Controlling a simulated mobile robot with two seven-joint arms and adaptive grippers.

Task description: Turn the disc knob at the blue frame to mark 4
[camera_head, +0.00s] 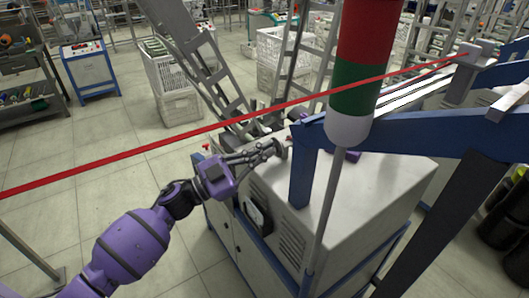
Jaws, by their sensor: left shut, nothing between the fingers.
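My left gripper (264,152) reaches in from the left on my purple arm, and its dark fingers are shut and empty. Its tips are at a small grey disc knob (282,149), beside the upright of the blue frame (303,178). The fingertips overlap the knob's near edge in the picture; I cannot tell whether they touch it. The knob's marks are too small to read, so its setting cannot be told.
A white machine cabinet (372,185) stands below the blue frame. A red, green and white column (361,72) on a grey pole rises in front. A red band (130,152) crosses the view. White crates (172,88) stand behind; the tiled floor at left is mostly clear.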

